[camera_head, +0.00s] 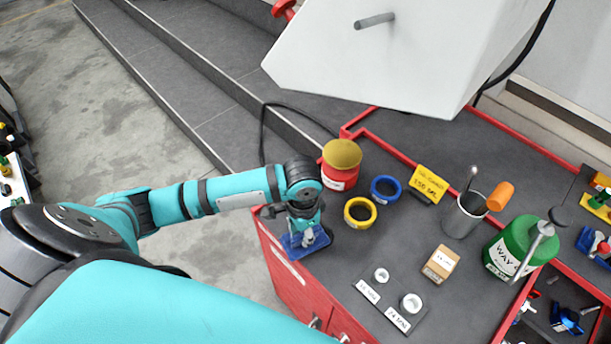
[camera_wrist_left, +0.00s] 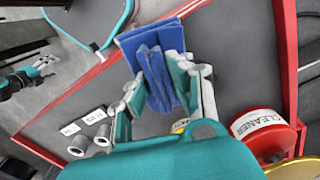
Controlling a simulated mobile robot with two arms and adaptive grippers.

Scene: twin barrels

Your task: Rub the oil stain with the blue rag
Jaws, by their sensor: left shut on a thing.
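A blue rag (camera_head: 305,242) is at the left edge of the dark bench top in the head view. My left gripper (camera_head: 304,228) is shut on it from above. In the left wrist view the folded blue rag (camera_wrist_left: 152,70) is pinched between the two teal fingers of my left gripper (camera_wrist_left: 160,88), with a flat part spread beyond the fingertips. I cannot tell whether the rag touches the bench top. No oil stain can be made out; the rag and gripper may hide it. My right gripper is not in view.
On the red-edged bench (camera_head: 385,235) stand a red cleaner can (camera_head: 340,172), blue (camera_head: 385,189) and yellow (camera_head: 360,212) rings, a tan box (camera_head: 440,263), a metal cup (camera_head: 463,216) and a green oil can (camera_head: 515,250). A pale machine housing (camera_head: 400,50) overhangs the back.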

